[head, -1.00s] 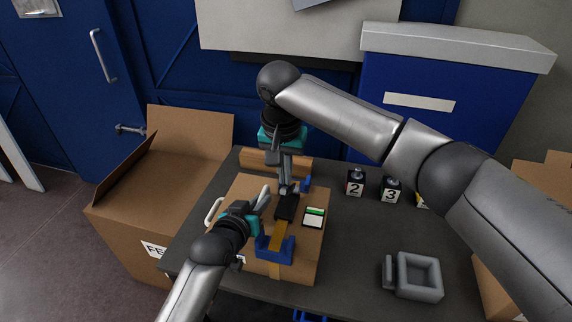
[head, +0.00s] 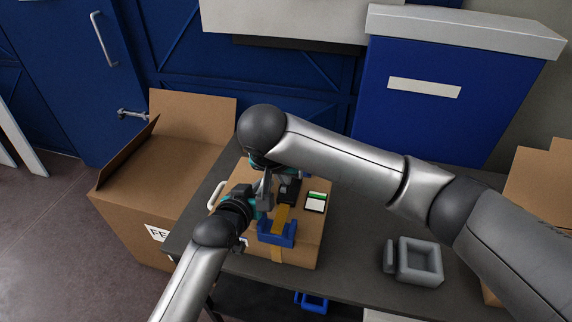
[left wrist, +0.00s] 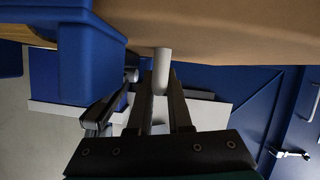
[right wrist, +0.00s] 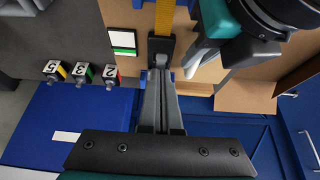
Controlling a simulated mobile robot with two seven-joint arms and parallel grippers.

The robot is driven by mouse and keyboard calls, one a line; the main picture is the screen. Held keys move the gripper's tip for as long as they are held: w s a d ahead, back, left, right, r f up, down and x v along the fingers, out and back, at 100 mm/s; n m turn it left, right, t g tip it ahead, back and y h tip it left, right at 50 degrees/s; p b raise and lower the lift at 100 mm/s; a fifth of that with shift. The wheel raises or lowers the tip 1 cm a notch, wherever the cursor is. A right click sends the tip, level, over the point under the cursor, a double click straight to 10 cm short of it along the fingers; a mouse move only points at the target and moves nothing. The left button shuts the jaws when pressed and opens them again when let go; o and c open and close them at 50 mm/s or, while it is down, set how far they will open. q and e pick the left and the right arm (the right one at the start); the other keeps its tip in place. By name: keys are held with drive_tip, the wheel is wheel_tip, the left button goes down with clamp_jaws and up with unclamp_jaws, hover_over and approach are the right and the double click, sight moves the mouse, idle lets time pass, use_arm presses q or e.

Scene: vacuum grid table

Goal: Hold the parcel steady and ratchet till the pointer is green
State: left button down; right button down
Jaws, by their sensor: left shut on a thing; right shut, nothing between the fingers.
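The brown parcel (head: 305,248) lies on the dark table, with a yellow strap (head: 280,219) over it and a blue corner piece (head: 277,235) at its near edge. The black ratchet (head: 290,190) sits on the strap, and also shows in the right wrist view (right wrist: 160,47). A card with green and white bands (head: 316,203) lies right of it; its pointer is too small to read. My left gripper (head: 266,190) is shut on a pale rod-like handle (left wrist: 161,68) at the parcel. My right gripper (right wrist: 160,68) is shut and empty, its tips at the ratchet's lever end.
An open cardboard box (head: 135,205) stands left of the table. A grey square tray (head: 420,262) lies on the right. Numbered blocks (right wrist: 82,72) show in the right wrist view; my right arm hides them from the head. A blue bin (head: 430,115) stands behind.

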sight(282, 218)
drive_tip(key=shift+s+a+f, duration=0.2)
drive_tip(key=shift+s+f, duration=0.35)
drive_tip(key=shift+f, duration=0.1)
drive_tip(key=shift+s+a+f, duration=0.1)
drive_tip(key=shift+s+f, duration=0.2)
drive_tip(key=shift+f, duration=0.2)
drive_tip(key=shift+s+a+f, duration=0.1)
drive_tip(key=shift+s+f, duration=0.15)
drive_tip(key=shift+f, duration=0.2)
drive_tip(key=shift+s+f, duration=0.1)
drive_tip(key=shift+f, duration=0.1)
drive_tip(key=shift+r, duration=0.55)
wheel_tip(282, 218, up, 4)
drive_tip(key=shift+f+t, duration=0.25)
drive_tip(key=shift+t, duration=0.15)
drive_tip(key=s+f+v, duration=0.1)
drive_tip(key=v, duration=0.8)
drive_tip(key=shift+s+a+r, duration=0.2)
drive_tip(key=shift+s+a, duration=0.2)
drive_tip(key=shift+s, duration=0.05)
drive_tip(key=c, duration=1.6)
unclamp_jaws()
